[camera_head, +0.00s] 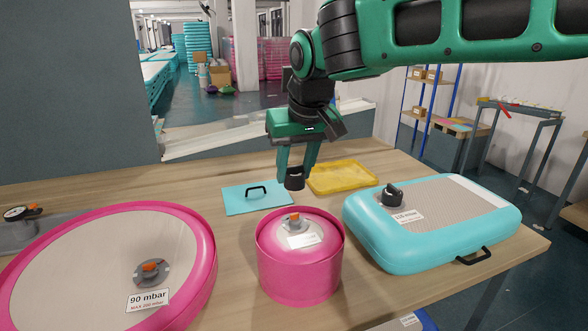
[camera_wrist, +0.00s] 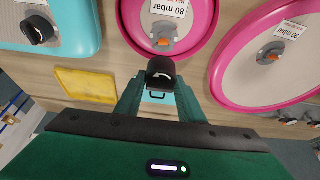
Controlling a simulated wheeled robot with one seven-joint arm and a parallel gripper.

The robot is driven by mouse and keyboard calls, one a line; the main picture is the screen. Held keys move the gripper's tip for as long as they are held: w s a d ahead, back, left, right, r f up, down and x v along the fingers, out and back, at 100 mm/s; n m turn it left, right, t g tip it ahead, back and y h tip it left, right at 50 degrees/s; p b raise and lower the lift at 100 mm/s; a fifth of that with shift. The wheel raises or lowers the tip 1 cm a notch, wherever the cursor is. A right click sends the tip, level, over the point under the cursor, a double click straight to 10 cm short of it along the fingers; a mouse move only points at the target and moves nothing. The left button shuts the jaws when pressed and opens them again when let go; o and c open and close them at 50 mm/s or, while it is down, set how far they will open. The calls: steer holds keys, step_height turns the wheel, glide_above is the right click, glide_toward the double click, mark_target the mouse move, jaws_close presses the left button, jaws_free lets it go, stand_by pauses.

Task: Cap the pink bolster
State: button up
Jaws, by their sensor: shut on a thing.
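The pink bolster (camera_head: 299,262) stands upright on the table, a short pink cylinder with a grey top. Its valve (camera_head: 295,222) has an orange centre and shows no black cap; a white label lies beside it. The bolster also shows in the wrist view (camera_wrist: 205,20), with its valve (camera_wrist: 164,36). My gripper (camera_head: 296,172) is shut on a black cap (camera_head: 294,178), held above the table behind the bolster. In the wrist view the cap (camera_wrist: 160,72) sits between the fingertips, with a white curved arrow on its top.
A large pink disc (camera_head: 207,262) with an orange-centred valve lies left. A turquoise cushion (camera_head: 430,259) with a black-capped valve (camera_head: 391,195) lies right. A turquoise panel with a black handle (camera_head: 236,203) and a yellow tray (camera_head: 342,188) lie behind. A gauge (camera_head: 16,213) is far left.

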steer(key=shift+f, duration=2.9)
steer(key=shift+s, duration=0.15)
steer(key=shift+f, duration=2.05)
steer(key=n+y, duration=0.1)
steer(key=n, duration=0.2)
steer(key=shift+d+g, duration=0.1)
steer(key=shift+g, duration=0.2)
steer(key=shift+n+y, duration=0.3)
steer(key=shift+n, duration=0.8)
